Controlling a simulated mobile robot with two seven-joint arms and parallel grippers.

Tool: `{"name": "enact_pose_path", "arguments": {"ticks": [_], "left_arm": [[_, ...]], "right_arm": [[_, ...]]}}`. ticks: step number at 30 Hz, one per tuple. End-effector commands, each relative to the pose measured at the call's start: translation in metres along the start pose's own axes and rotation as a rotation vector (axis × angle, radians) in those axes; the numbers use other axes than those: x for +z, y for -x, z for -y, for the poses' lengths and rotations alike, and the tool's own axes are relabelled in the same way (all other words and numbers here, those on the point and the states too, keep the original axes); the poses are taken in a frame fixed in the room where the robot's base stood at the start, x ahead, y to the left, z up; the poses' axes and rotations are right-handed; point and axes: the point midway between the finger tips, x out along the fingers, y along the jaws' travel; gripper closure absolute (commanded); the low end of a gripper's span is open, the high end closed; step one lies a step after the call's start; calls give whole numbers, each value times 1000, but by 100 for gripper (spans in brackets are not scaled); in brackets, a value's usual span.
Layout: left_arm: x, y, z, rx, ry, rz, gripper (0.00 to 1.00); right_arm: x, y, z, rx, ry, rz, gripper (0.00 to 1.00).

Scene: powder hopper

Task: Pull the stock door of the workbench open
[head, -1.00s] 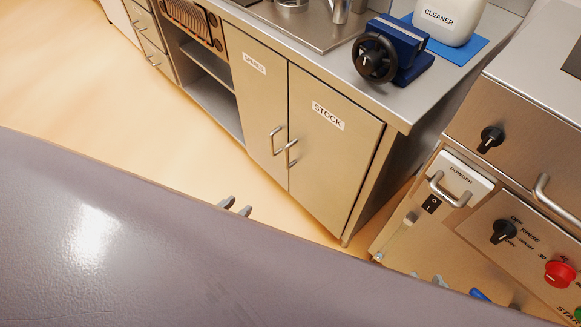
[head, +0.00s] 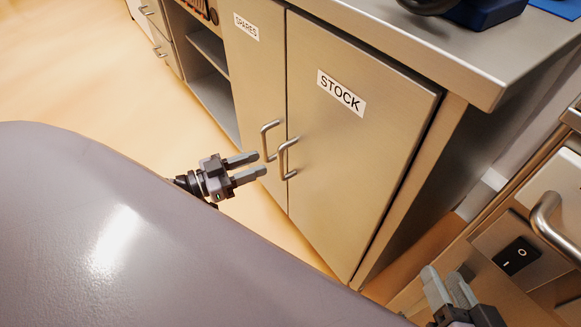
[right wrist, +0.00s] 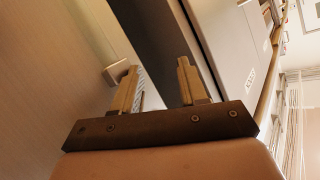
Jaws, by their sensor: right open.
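The stock door (head: 360,150) of the workbench is shut, with a black-on-white STOCK label. Its curved metal handle (head: 288,160) is on the door's left side, beside the spares door's handle (head: 267,140). My left gripper (head: 260,164) is open and empty. In the picture its fingertips lie just left of and below the two handles; I cannot tell the gap in depth. My right gripper (head: 442,276) is at the bottom right, partly cut off, before the machine. In the right wrist view its two fingers (right wrist: 158,76) stand apart, with nothing clearly gripped.
The spares door (head: 256,85) is shut, left of the stock door. The bench top (head: 430,40) overhangs the doors and carries a blue device (head: 485,12). The machine with a black switch (head: 512,254) and bar handle stands right. Floor is clear at left.

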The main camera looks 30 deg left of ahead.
Motion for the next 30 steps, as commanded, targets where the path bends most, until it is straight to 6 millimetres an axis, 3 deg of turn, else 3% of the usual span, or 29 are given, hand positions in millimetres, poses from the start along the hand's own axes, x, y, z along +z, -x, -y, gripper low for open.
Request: {"name": "enact_pose_path", "arguments": {"ticks": [5, 18, 29, 30], "left_arm": [[7, -6, 2, 22, 5, 0, 63], [6, -65, 1, 21, 5, -1, 63], [5, -71, 0, 20, 5, 2, 63], [5, -71, 0, 20, 5, 2, 72]], "right_arm": [[4, -2, 0, -8, 7, -10, 57], [5, 5, -10, 33, 90, -60, 57], [3, 6, -11, 39, 101, -67, 57], [4, 6, -11, 39, 101, -67, 57]]}}
